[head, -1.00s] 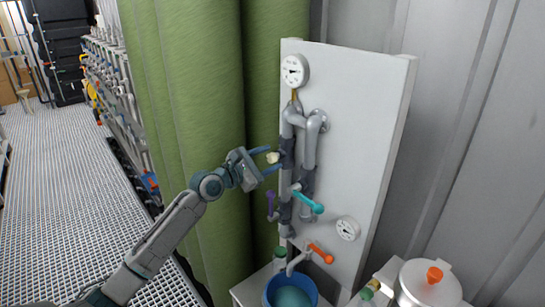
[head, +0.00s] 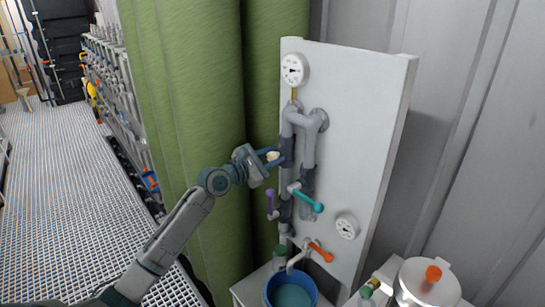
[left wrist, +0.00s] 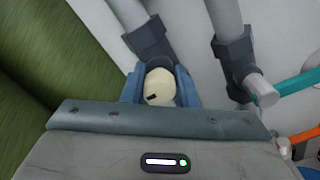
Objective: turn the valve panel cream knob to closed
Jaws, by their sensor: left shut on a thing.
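The cream knob (left wrist: 160,87) is round with a dark mark on its face. It sits on the left pipe run of the white valve panel (head: 365,135). My left gripper (head: 272,157) is shut on the knob, with one blue finger on either side of it. In the left wrist view the knob fills the gap between the fingers (left wrist: 160,85). In the head view the knob (head: 273,156) is partly hidden by the fingers. My right gripper is not in view.
Below are a purple lever (head: 271,203), a teal lever (head: 307,199) and an orange lever (head: 321,252). Two gauges sit on the panel. A blue bucket (head: 268,296) and a white pot (head: 425,285) stand below. A green curtain or column (head: 185,120) is close at left.

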